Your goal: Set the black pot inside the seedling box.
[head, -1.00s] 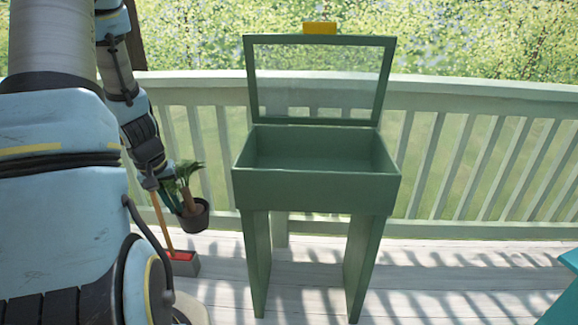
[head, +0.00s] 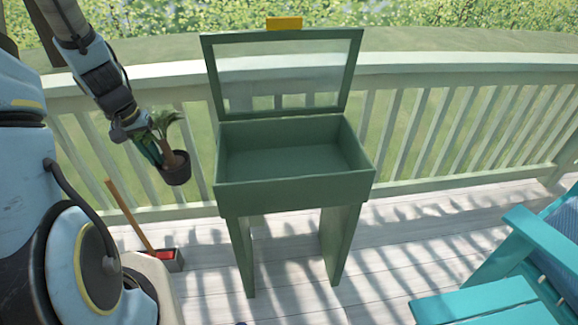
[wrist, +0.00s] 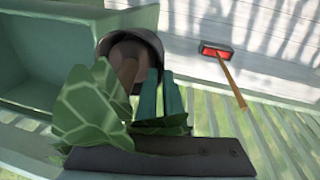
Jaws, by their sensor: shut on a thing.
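The black pot (head: 177,173) holds a plant with a brown trunk and green leaves. It hangs in the air left of the seedling box, tilted a little. My gripper (head: 149,147) is shut on the plant above the pot; leaves hide part of the grip. In the wrist view the pot (wrist: 133,45) lies beyond the green fingers (wrist: 160,100), with the leaves nearer the camera. The seedling box (head: 293,192) is a green box on legs with its glazed lid raised. Its inside looks empty. The box also shows at the wrist view's left (wrist: 50,88).
A broom-like tool with an orange handle (head: 128,214) stands on the deck below the pot. A railing (head: 420,130) runs behind the box. A teal chair (head: 478,297) stands at the right. The raised lid (head: 357,75) stands at the box's back.

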